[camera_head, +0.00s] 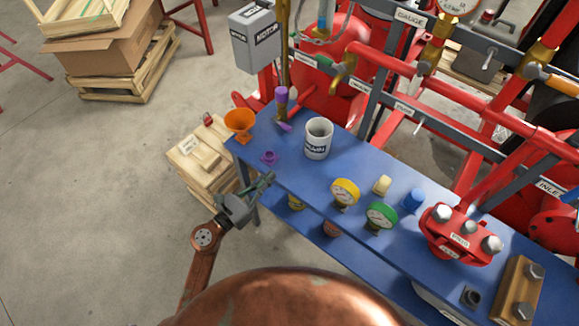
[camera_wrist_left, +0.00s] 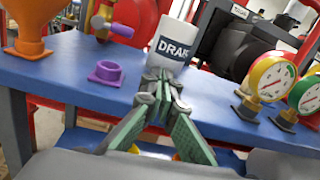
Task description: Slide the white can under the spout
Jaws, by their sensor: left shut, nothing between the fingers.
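The white can (camera_head: 318,138), with a dark DRAIN label, stands upright and open-topped on the blue bench (camera_head: 290,165). It shows beyond my fingertips in the left wrist view (camera_wrist_left: 172,40). A brass tap with a spout (camera_head: 343,68) hangs from the red pipe behind the can. A brass pipe with a purple-handled valve (camera_head: 282,97) stands left of the can; I cannot tell which spout is meant. My left gripper (camera_head: 268,180) is shut and empty at the bench's front edge, in front of the can and apart from it. Its fingertips (camera_wrist_left: 163,80) meet in the wrist view.
An orange funnel (camera_head: 239,121) and a purple ring fitting (camera_head: 268,157) stand on the bench's left end. Yellow (camera_head: 345,190) and green (camera_head: 381,214) gauges stand right of the can. Wooden crates (camera_head: 203,160) lie left of the bench.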

